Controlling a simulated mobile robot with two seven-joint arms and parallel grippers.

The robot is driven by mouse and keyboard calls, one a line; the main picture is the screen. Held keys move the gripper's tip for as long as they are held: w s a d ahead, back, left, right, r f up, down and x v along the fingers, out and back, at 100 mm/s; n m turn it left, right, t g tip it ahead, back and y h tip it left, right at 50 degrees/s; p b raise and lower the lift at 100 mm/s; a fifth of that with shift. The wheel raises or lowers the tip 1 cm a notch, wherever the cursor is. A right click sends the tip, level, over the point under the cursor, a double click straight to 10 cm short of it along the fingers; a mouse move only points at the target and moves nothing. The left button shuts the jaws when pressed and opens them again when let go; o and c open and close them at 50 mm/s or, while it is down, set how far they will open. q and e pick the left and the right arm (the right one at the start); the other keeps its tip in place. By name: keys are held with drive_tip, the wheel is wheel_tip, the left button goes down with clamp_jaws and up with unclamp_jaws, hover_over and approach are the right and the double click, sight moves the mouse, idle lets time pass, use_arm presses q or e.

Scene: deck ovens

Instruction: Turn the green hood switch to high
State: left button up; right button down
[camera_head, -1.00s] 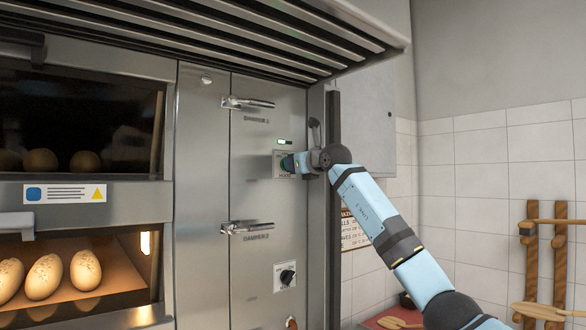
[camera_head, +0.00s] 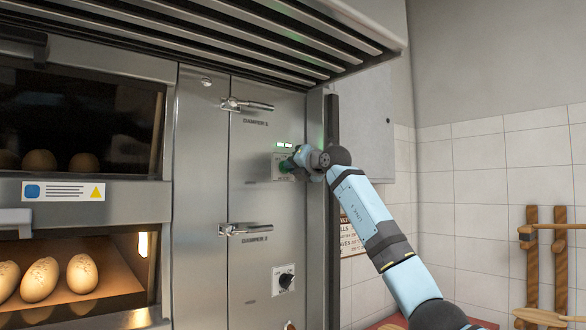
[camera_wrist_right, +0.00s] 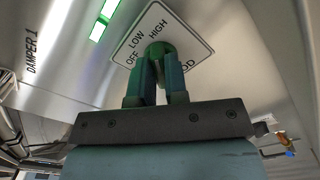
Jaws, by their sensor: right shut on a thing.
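The green hood switch (camera_wrist_right: 160,47) sits on a white plate (camera_wrist_right: 186,38) lettered OFF, LOW, HIGH and HOOD in the right wrist view. My right gripper (camera_wrist_right: 159,66) is shut on the switch, one finger on each side. The fingers hide part of the knob, and I cannot read its pointer. In the head view the plate (camera_head: 277,168) is on the steel panel, and my right gripper (camera_head: 291,166) reaches it from the right. My left gripper is not in view.
Damper handles stand out above (camera_head: 247,105) and below (camera_head: 246,229) the switch, to its left. A black knob (camera_head: 286,281) is lower down. A slatted hood (camera_head: 290,40) overhangs the panel. Ovens with bread are at left; a wooden rack (camera_head: 531,260) is at right.

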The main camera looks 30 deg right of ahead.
drive_tip(key=shift+m, duration=0.5)
drive_tip(key=c, duration=1.1)
unclamp_jaws()
drive_tip(key=shift+c, duration=0.2)
drive_tip(key=s+d+b, duration=0.1)
drive_tip(key=s+b, duration=0.3)
drive_tip(key=s, duration=0.9)
drive_tip(key=shift+s, duration=0.35)
